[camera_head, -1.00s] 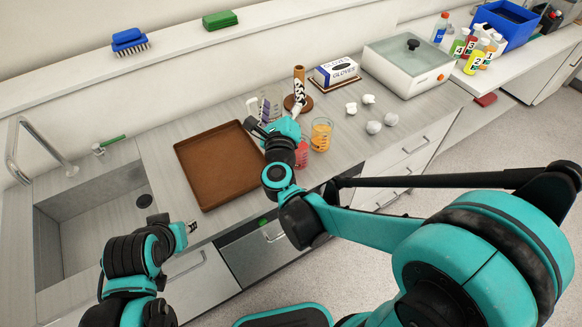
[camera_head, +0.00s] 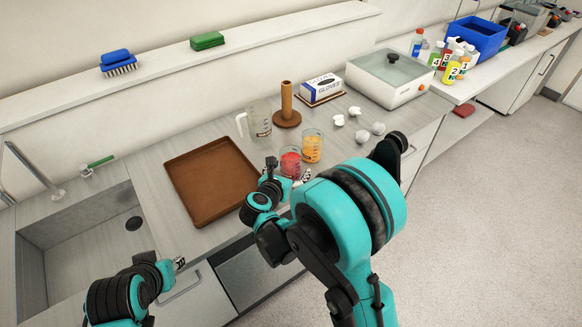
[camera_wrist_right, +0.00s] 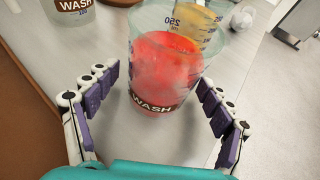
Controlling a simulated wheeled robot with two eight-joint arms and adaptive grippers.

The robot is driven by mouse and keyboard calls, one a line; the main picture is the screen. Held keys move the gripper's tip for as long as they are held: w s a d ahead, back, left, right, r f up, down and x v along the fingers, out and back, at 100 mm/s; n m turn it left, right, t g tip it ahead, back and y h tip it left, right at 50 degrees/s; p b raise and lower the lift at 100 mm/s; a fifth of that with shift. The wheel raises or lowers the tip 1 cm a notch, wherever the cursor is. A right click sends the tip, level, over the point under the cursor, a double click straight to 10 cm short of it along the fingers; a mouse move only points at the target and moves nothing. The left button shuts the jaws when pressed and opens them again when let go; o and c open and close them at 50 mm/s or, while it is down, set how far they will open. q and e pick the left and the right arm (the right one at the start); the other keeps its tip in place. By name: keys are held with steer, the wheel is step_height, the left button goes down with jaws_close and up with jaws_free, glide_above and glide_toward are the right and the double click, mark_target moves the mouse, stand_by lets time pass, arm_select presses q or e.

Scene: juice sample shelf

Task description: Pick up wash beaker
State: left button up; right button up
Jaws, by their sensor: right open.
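A beaker of red liquid (camera_head: 290,158) stands on the counter to the right of the brown tray. In the right wrist view this red beaker (camera_wrist_right: 165,70) carries a WASH label. My right gripper (camera_head: 289,172) is open at its near side. In the wrist view the fingers of my right gripper (camera_wrist_right: 160,80) lie to the left and right of the red beaker, with gaps. A beaker of orange liquid (camera_head: 312,147) stands just behind it. A clear jug with a handle (camera_head: 259,120) stands farther back. My left gripper (camera_head: 178,263) is partly visible by the counter front; its jaws are unclear.
The brown tray (camera_head: 192,216) lies left of the beakers, beside the sink (camera_head: 90,222). A brown upright holder (camera_head: 286,103), a glove box (camera_head: 321,86) and several crumpled white pieces (camera_head: 362,136) stand behind and to the right. A lidded appliance (camera_head: 390,75) is farther right.

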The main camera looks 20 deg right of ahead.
mark_target(291, 159)
steer(key=shift+w+d+f, duration=0.15)
steer(key=shift+w, duration=0.05)
steer(key=c, duration=1.6)
steer(key=shift+o, duration=0.2)
step_height(291, 159, up, 5)
steer(key=shift+f+p, duration=0.15)
steer(key=shift+p, duration=1.1)
steer(key=shift+s+d+r+p, duration=2.4)
steer(key=shift+s+d+r, duration=1.35)
steer(key=shift+d, duration=0.8)
steer(key=shift+s+a+p, duration=0.6)
steer(key=shift+s+a, duration=2.6)
steer(key=shift+s, duration=3.45)
step_height(291, 159, up, 5)
steer(key=p, duration=0.4)
steer(key=shift+r+p, duration=0.1)
steer(key=shift+p, duration=0.25)
